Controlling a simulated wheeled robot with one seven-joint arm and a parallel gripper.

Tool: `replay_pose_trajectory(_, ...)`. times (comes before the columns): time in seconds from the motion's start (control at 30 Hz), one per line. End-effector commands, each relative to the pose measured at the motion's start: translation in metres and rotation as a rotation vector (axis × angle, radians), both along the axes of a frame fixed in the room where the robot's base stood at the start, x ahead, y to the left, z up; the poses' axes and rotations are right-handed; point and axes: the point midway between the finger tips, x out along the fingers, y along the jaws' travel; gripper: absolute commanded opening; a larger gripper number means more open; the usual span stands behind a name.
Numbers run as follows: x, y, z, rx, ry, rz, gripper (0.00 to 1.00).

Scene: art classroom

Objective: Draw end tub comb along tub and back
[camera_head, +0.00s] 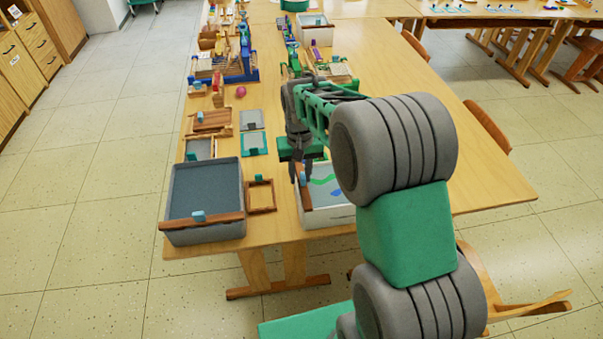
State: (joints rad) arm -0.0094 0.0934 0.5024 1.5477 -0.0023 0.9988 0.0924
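A white-walled tub (345,216) stands at the front of the table, with green and blue patches on its inside. A brown wooden bar (304,196), which looks like a comb, lies along its left side. My gripper (300,180) points down at the far end of this bar. Its fingers are small and dark here, and I cannot tell whether they grip the bar. A grey tub (203,236) stands at the front left corner. A brown bar (175,223) with a light blue grip lies across its near rim. My arm hides the right part of the white tub.
A small wooden frame (261,197) lies between the tubs. Grey trays (251,120) and wooden pieces lie behind them. Looms and tools crowd the far left. The table (468,170) is bare to the right of my arm. Chairs (488,125) stand along its right edge.

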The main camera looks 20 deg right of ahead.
Motion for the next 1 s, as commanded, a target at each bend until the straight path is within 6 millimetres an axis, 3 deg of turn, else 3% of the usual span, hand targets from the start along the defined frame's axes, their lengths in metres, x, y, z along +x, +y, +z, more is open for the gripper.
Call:
replay_pose_trajectory(0.37,0.001,-0.003,0.003,-0.001,-0.002,-0.006,0.35)
replay_pose_trajectory(0.73,0.001,-0.002,0.068,0.0,-0.004,-0.004,0.35)
replay_pose_trajectory(1.0,0.0,-0.002,0.078,-0.001,0.0,-0.003,0.35)
